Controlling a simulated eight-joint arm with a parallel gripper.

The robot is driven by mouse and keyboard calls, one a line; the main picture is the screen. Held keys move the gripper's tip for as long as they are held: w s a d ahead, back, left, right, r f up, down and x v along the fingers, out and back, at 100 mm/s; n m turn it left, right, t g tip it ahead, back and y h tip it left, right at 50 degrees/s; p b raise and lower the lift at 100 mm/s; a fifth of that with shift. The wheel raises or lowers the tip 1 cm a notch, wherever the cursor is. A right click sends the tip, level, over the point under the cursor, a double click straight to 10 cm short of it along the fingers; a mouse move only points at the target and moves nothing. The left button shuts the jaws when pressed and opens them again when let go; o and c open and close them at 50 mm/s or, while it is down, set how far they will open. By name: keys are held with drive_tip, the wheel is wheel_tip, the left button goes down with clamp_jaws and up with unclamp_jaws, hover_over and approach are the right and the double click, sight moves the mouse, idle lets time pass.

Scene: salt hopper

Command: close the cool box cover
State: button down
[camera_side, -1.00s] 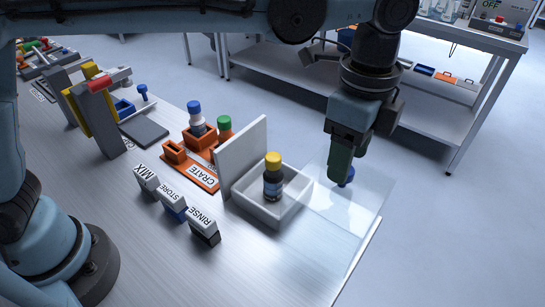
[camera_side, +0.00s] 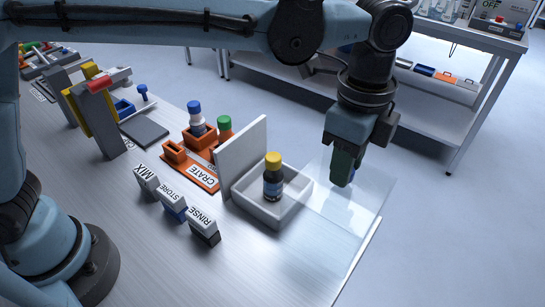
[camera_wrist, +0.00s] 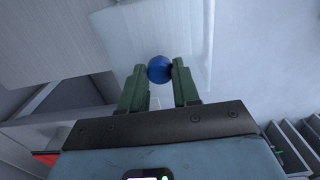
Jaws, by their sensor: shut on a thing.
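The white cool box (camera_side: 252,207) stands on the table, open at the top. A bottle with a yellow cap (camera_side: 273,178) is inside it. A clear flat cover (camera_side: 335,225) lies to the right of the box, reaching past the table edge, and leaves most of the opening uncovered. Its blue knob (camera_wrist: 159,70) shows between my fingers in the wrist view. In the side view the knob is mostly hidden behind my gripper (camera_side: 343,180). My gripper points down and is shut on the knob.
A white upright panel (camera_side: 243,160) stands along the box's left side. The orange crate tray (camera_side: 190,168) is beyond it. Labelled blocks (camera_side: 172,203) stand in front on the left. A shelf bench (camera_side: 440,110) is behind, across open floor.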

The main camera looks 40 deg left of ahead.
drive_tip(key=shift+a, duration=0.15)
drive_tip(key=a, duration=1.4)
drive_tip(key=shift+r, duration=0.1)
drive_tip(key=c, duration=1.1)
unclamp_jaws()
drive_tip(key=o, duration=0.3)
drive_tip(key=shift+d, duration=0.15)
wheel_tip(320, 180, up, 12)
